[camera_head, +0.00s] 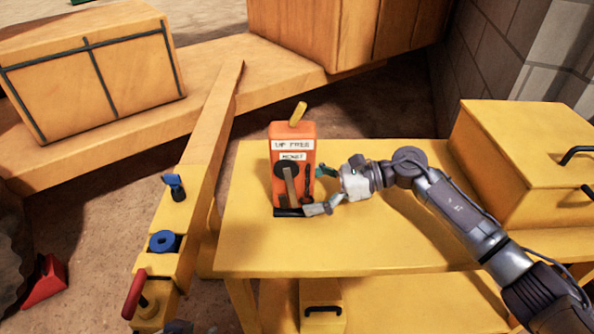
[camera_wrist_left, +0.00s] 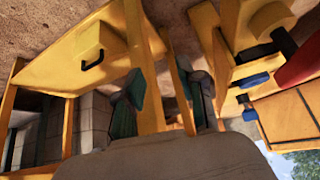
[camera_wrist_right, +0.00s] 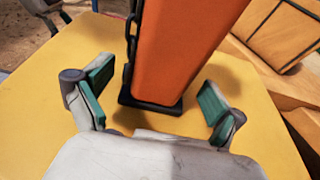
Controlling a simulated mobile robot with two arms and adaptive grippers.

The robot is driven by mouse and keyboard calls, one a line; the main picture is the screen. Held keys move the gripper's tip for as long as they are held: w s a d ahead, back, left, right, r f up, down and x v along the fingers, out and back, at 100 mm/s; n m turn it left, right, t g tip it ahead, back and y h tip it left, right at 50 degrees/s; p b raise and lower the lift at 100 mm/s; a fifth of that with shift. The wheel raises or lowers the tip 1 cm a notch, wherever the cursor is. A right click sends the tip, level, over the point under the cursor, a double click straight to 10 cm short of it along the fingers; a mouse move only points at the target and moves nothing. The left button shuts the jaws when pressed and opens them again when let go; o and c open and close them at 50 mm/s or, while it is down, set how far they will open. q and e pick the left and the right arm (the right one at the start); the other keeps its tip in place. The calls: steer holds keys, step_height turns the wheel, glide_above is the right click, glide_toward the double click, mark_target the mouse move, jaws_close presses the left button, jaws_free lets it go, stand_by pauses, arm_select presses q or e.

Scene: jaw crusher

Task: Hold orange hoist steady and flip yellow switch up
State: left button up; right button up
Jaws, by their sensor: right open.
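The orange hoist (camera_head: 293,160) stands upright on the yellow table, with a white label, a dark disc with a grey lever, and a black base. A yellow switch-like piece (camera_head: 298,114) sticks up from its top, tilted slightly right. My right gripper (camera_head: 321,191) is open at the hoist's right side, low down. In the right wrist view its green-padded fingers are apart, with the orange body (camera_wrist_right: 180,50) ahead between them; contact cannot be told. My left gripper (camera_wrist_left: 168,92) shows in the left wrist view with its fingers apart and no hoist between them.
The yellow table (camera_head: 340,255) has bare room in front of the hoist. A yellow box (camera_head: 520,150) stands at its right. A yellow beam (camera_head: 200,190) with a blue ring (camera_head: 164,242) and a red handle (camera_head: 133,294) runs along the left.

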arm_select(q)
steer(key=shift+w+d+r+t+h+b, duration=0.1)
steer(key=shift+w+d+r+t, duration=0.1)
steer(key=shift+w+r+t, duration=0.3)
steer(key=shift+w+d+r+t+h+b, duration=0.1)
steer(key=shift+w+d+r+t, duration=0.15)
steer(key=shift+w, duration=0.5)
steer(key=shift+w+d+r+t+h+b, duration=0.1)
steer(key=shift+w+d+r+t, duration=0.15)
steer(key=shift+w+t, duration=0.3)
arm_select(e)
steer(key=shift+x, duration=1.15)
